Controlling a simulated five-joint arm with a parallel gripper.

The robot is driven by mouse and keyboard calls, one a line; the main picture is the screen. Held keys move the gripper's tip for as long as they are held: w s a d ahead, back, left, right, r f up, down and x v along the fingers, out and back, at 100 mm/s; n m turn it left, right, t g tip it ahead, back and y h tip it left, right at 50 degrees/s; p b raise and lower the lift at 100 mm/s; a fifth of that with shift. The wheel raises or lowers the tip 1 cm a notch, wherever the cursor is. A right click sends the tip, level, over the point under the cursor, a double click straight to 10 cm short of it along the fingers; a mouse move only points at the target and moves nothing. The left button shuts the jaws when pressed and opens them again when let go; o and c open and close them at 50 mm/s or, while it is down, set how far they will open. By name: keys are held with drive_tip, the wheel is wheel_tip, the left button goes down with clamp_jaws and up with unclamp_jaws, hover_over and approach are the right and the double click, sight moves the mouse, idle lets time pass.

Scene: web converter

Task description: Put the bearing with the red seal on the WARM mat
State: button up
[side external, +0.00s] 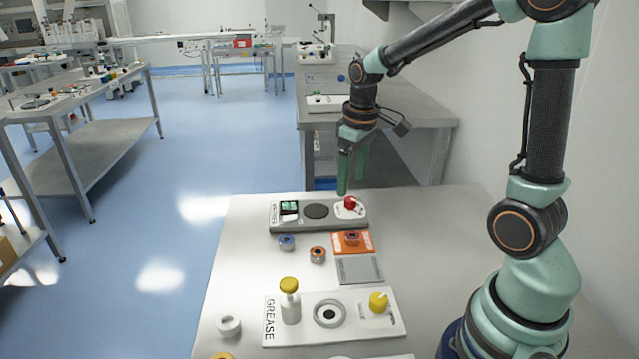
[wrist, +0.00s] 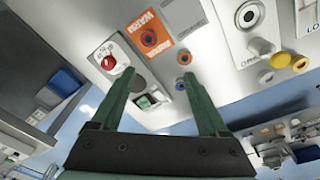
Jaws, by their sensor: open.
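The orange WARM mat (side external: 366,248) lies behind a grey mat; its lettering shows in the wrist view (wrist: 143,24). A bearing with a reddish seal (side external: 352,238) sits on the WARM mat and also shows in the wrist view (wrist: 149,38). A second bearing with an orange-red seal (side external: 317,255) stands on the bare table left of the mats. Which seal is the truer red I cannot tell. A blue-seal bearing (side external: 286,242) stands farther left. My gripper (side external: 352,186) is open and empty, its green fingers (wrist: 159,75) above the back of the table, near the control unit.
The grey control unit (side external: 278,222) has a green display, dark disc and red knob. The grey mat (side external: 360,270) is bare. A white GREASE board (side external: 270,318) carries a yellow-capped bottle, a ring and a yellow knob. A white ring (side external: 228,326) lies front left. The table's right side is clear.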

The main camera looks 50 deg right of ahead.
drive_tip(key=s+a+r+m+t, duration=0.1)
drive_tip(key=s+a+r+t, duration=0.3)
drive_tip(key=s+a+r, duration=0.3)
drive_tip(key=a, duration=0.2)
drive_tip(key=shift+s+a+r, duration=0.25)
drive_tip(key=shift+s+a, duration=0.1)
drive_tip(key=shift+a, duration=0.05)
idle(0.9)
